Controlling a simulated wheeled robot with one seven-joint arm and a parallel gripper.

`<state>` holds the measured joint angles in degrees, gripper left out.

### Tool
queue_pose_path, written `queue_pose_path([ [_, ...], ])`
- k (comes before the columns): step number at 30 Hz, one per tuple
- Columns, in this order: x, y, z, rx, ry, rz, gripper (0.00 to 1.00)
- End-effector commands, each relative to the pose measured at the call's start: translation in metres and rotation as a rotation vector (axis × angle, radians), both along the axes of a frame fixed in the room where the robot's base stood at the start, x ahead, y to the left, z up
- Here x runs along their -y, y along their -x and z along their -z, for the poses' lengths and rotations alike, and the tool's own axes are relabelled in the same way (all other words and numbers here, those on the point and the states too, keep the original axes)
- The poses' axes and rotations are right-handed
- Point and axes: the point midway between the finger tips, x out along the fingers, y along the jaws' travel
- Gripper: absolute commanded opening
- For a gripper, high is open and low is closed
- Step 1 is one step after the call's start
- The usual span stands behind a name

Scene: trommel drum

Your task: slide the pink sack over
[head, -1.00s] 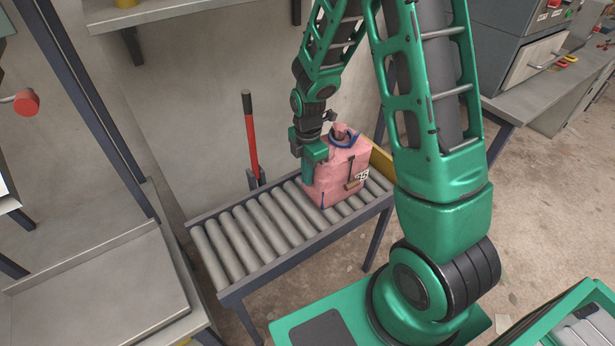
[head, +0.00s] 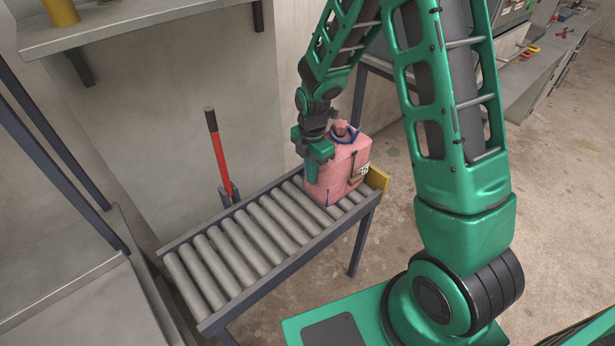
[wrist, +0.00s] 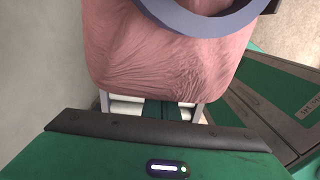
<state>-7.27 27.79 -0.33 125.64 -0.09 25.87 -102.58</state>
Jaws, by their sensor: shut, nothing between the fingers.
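The pink sack (head: 336,172) stands upright on the roller conveyor (head: 235,246), near its right end. It has a blue ring at its top and a dark strap with a small tag on its side. My gripper (head: 312,174) is shut and empty, pointing down at the sack's left side. It looks to be against the sack, though the exact contact is hidden. In the wrist view the sack's creased pink side (wrist: 165,60) fills the upper middle, with part of the blue-grey ring above. The shut green fingers (wrist: 165,109) show just below the sack.
A yellow end plate (head: 378,181) stands at the conveyor's right end, close behind the sack. A red-handled tool (head: 218,155) stands upright by the conveyor's far edge. The rollers left of the sack are bare. A wall shelf (head: 150,20) is above.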

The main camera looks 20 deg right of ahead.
Motion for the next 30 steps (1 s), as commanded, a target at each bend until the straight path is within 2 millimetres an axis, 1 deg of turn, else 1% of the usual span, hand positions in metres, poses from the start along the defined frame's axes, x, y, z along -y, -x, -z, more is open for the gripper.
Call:
queue_pose_path([
  [7, -0.002, 0.000, 0.000, 0.000, 0.000, -0.001, 0.00],
  [10, -0.005, 0.001, 0.000, 0.000, 0.000, -0.002, 0.00],
  [14, -0.019, 0.006, 0.000, 0.000, 0.000, -0.003, 0.00],
  [17, -0.036, 0.011, 0.001, -0.001, 0.000, -0.004, 0.00],
  [18, -0.039, 0.011, -0.004, 0.002, 0.000, -0.001, 0.00],
  [24, -0.038, 0.010, -0.048, 0.004, 0.000, 0.001, 0.00],
  [30, -0.037, 0.010, -0.081, 0.003, 0.000, 0.001, 0.00],
])
